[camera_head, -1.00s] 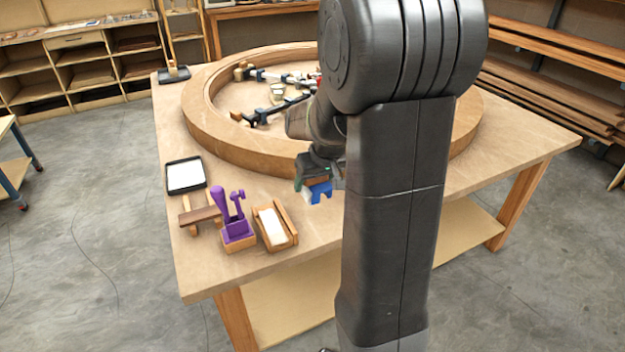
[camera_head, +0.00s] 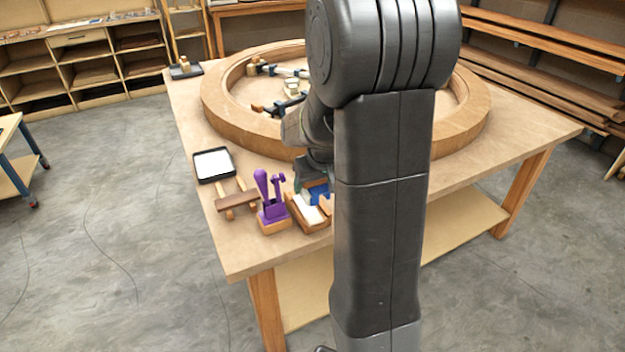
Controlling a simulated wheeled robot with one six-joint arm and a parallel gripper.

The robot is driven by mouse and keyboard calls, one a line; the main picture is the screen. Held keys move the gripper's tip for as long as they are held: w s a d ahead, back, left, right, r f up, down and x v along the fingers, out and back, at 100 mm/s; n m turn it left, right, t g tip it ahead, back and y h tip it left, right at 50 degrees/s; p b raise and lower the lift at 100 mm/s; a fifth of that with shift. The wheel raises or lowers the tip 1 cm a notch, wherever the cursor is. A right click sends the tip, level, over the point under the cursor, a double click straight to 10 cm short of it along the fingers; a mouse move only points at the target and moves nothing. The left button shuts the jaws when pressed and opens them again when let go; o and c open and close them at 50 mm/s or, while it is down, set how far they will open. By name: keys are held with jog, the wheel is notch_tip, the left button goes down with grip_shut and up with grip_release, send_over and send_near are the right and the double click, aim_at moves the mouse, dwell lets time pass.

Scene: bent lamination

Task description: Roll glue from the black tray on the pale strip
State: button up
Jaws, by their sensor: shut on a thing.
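A black tray (camera_head: 217,180) with a flat white fill lies near the left edge of the table. My gripper (camera_head: 313,183) is low over the table front, largely hidden by my own arm. It is shut on a blue piece (camera_head: 320,193), of which only a part shows. The blue piece is at the far right side of a wooden box (camera_head: 297,215) holding a white block (camera_head: 307,209); I cannot tell whether they touch. I cannot make out the pale strip for certain; a large wooden ring (camera_head: 233,127) lies on the table, partly behind my arm.
Clamps (camera_head: 268,68) lie inside the ring. A small dark tray (camera_head: 196,70) stands at the back left corner.

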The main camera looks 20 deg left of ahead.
notch_tip(320, 180, down, 2)
jog(key=shift+f+b, duration=0.15)
jog(key=shift+b, duration=0.35)
